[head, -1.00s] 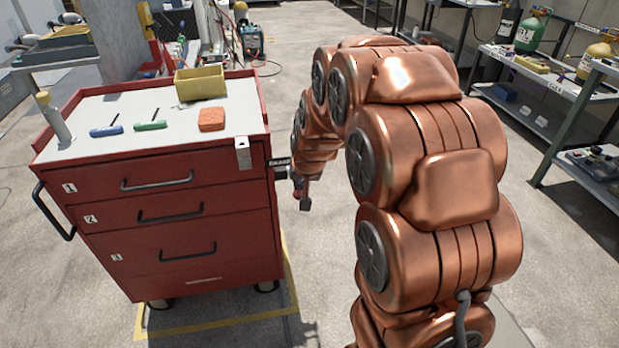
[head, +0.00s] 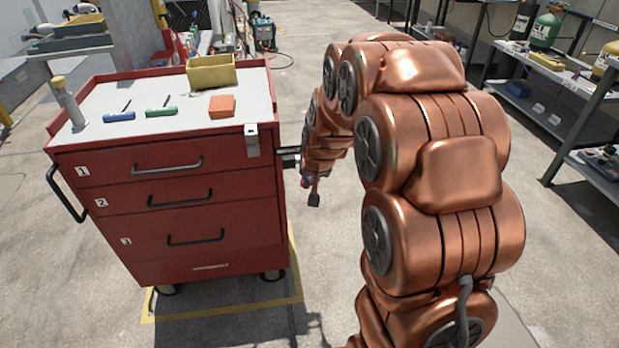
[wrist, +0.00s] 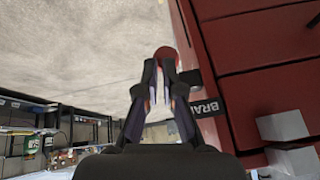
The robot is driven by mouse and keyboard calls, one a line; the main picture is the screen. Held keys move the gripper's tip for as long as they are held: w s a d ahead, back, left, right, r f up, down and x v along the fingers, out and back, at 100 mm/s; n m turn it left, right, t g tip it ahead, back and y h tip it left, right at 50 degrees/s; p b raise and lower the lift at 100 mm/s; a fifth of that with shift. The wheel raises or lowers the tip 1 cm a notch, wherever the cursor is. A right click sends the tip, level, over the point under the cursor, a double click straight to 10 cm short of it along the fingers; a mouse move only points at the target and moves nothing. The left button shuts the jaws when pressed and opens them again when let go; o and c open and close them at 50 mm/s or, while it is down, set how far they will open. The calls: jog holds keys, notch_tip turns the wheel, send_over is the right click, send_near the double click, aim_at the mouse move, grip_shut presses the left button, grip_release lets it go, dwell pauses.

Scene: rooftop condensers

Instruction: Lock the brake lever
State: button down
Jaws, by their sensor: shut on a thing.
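The red tool cart (head: 190,205) stands at left in the head view. A dark plate lettered "BRA…" (wrist: 203,107) is on its side in the wrist view, the rest of the word cut off or hidden. The brake lever shows a round red knob (wrist: 166,54) there. My gripper (wrist: 165,66) is shut on the brake lever at this knob, beside the cart's side. In the head view my gripper (head: 312,192) is small, low at the cart's right side, just below the plate. The lever's shaft is mostly hidden, and I cannot tell its angle.
A yellow bin (head: 211,72), an orange block (head: 222,107) and blue (head: 118,117) and green (head: 161,112) tools lie on the cart top. A metal latch piece (head: 252,140) sits at its front corner. Shelves (head: 585,125) stand at right. Open floor lies between.

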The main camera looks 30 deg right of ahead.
jog(key=s+a+r+p, duration=0.1)
jog(key=s+r, duration=0.6)
jog(key=s, duration=0.2)
jog(key=shift+a, duration=0.4)
jog(key=shift+s+a+f, duration=0.1)
jog(key=shift+s, duration=0.1)
dwell(0.4)
jog(key=s+a+n+g+y, duration=0.1)
jog(key=s+a+n+g, duration=0.4)
jog(key=s, duration=0.8)
jog(key=s+a+n+g, duration=0.1)
jog(key=s+a+g, duration=0.2)
jog(key=s+a, duration=0.7)
jog(key=s+d+r+p, duration=0.1)
jog(key=r+p, duration=0.7)
jog(key=r, duration=0.1)
jog(key=s+d+r+p, duration=0.1)
jog(key=s+r+p, duration=0.1)
jog(key=r+p, duration=0.7)
jog(key=shift+d+r+t, duration=0.15)
jog(key=shift+d+t, duration=0.15)
